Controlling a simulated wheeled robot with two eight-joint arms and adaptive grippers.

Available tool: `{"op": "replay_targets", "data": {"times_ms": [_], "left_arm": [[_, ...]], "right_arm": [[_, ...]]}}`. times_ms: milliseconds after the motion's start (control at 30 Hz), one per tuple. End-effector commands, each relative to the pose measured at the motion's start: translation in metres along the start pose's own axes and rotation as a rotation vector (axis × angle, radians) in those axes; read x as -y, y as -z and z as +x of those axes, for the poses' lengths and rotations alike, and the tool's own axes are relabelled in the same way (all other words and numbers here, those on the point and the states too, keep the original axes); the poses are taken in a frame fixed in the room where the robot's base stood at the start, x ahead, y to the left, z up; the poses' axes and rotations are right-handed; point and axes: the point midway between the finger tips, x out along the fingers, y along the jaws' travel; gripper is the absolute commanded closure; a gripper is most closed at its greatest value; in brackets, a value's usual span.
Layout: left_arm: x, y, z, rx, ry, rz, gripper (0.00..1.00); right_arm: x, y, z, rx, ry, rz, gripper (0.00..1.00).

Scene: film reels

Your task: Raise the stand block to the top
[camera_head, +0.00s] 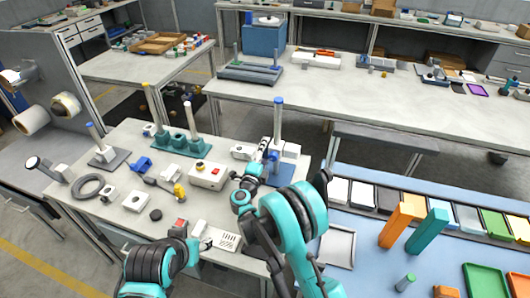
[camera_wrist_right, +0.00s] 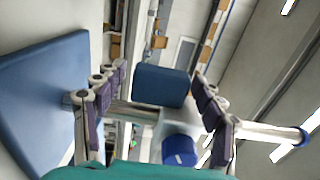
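The stand is a blue base (camera_head: 278,176) with an upright pale post (camera_head: 278,118) at the right end of the near left bench. A white stand block with a blue knob (camera_wrist_right: 180,150) sits low on the post, largely hidden by my arm in the head view. My right gripper (camera_head: 266,158) is at the block. In the right wrist view its fingers (camera_wrist_right: 160,92) are spread on either side of the block along the post; contact is unclear. The blue base (camera_wrist_right: 45,95) lies at left there, the blue post cap (camera_wrist_right: 303,137) at right. My left gripper (camera_head: 192,242) is low over the bench front, its fingers unclear.
A white box with buttons (camera_head: 207,175), a teal stand with posts (camera_head: 180,140) and a grey ring (camera_head: 88,186) share the bench. A blue-topped table (camera_head: 345,285) with orange and teal upright blocks is at right. Space above the post looks clear.

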Motion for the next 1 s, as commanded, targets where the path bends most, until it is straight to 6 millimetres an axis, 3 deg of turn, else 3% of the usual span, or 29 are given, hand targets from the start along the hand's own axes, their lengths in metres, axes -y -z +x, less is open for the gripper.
{"op": "replay_targets", "data": {"times_ms": [33, 267, 367, 467, 800, 1000], "left_arm": [[0.000, 0.000, 0.000, 0.000, 0.000, 0.000, 0.51], [0.000, 0.000, 0.000, 0.000, 0.000, 0.000, 0.51], [0.000, 0.001, -0.001, 0.000, 0.000, 0.000, 0.51], [0.000, 0.005, -0.008, 0.000, 0.000, 0.000, 0.51], [0.000, 0.030, -0.042, 0.000, 0.000, 0.000, 0.51], [0.000, 0.033, -0.046, 0.000, 0.000, 0.000, 0.51]], "right_arm": [[0.000, 0.000, 0.000, 0.000, 0.000, 0.000, 0.41], [0.000, 0.000, 0.000, 0.000, 0.000, 0.000, 1.00], [0.003, 0.000, 0.000, 0.000, 0.000, 0.000, 1.00], [0.019, -0.001, 0.000, 0.000, 0.001, -0.001, 1.00], [0.110, -0.001, 0.001, 0.001, 0.003, -0.002, 1.00], [0.127, -0.001, 0.001, 0.002, 0.004, -0.003, 1.00]]}}
